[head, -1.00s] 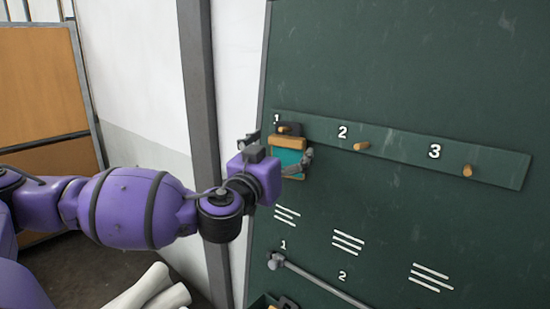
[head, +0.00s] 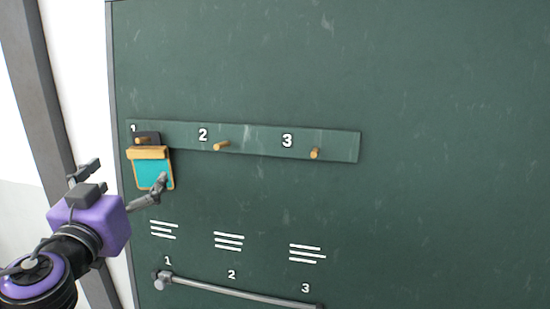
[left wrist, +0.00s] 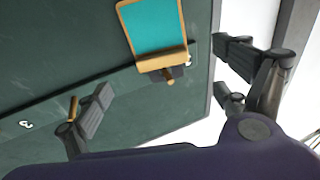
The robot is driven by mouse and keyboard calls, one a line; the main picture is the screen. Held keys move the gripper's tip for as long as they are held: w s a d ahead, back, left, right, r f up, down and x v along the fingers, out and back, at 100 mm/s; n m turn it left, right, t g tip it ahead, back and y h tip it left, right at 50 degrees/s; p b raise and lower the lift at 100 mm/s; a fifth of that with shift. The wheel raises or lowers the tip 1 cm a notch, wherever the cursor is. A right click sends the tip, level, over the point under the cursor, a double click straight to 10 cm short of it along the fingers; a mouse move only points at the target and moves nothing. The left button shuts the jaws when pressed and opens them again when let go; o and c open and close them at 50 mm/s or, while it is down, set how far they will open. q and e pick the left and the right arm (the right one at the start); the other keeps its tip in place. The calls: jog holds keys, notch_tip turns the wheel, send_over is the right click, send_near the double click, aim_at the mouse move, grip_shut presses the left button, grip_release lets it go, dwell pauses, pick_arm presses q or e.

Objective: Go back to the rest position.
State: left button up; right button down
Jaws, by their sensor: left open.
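A teal card with an orange-brown frame (head: 154,172) hangs on the peg marked 1 (head: 141,140), at the left end of the green rail. It also shows upside down at the top of the left wrist view (left wrist: 153,30). My left gripper (head: 122,176) is open and empty, in front of the board and to the lower left of the card. One finger overlaps the card's lower right corner in the head view, but the wrist view shows both fingers clear of it. My right gripper is not in view.
The rail (head: 255,140) also carries bare pegs 2 (head: 221,146) and 3 (head: 315,154). A grey bar (head: 235,291) runs along the green board (head: 430,200) below, under white line marks. A dark post (head: 35,90) and white wall stand at the left.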

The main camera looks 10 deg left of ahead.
pick_arm(q)
jog(key=a+f+m+g+h+p, duration=0.1)
jog(key=a+f+m+g+h, duration=0.2)
jog(key=f+m, duration=1)
jog(key=s+f+n+g+p, duration=0.15)
jog(key=s+f, duration=0.35)
jog(key=f, duration=0.6)
jog(key=s+f+n+g, duration=0.3)
jog(key=s+f, duration=0.1)
jog(key=f, duration=0.7)
jog(key=s+d+f+n+g+p, duration=0.1)
jog(key=s+d+f+n, duration=0.2)
jog(key=s+d+f, duration=0.6)
jog(key=s+d+f+n+g+p, duration=0.2)
jog(key=s+d+f, duration=0.7)
jog(key=s, duration=0.5)
jog(key=shift+s+d+f+n+h, duration=0.15)
jog(key=shift+s+d+n+h, duration=0.2)
jog(key=shift+n, duration=0.4)
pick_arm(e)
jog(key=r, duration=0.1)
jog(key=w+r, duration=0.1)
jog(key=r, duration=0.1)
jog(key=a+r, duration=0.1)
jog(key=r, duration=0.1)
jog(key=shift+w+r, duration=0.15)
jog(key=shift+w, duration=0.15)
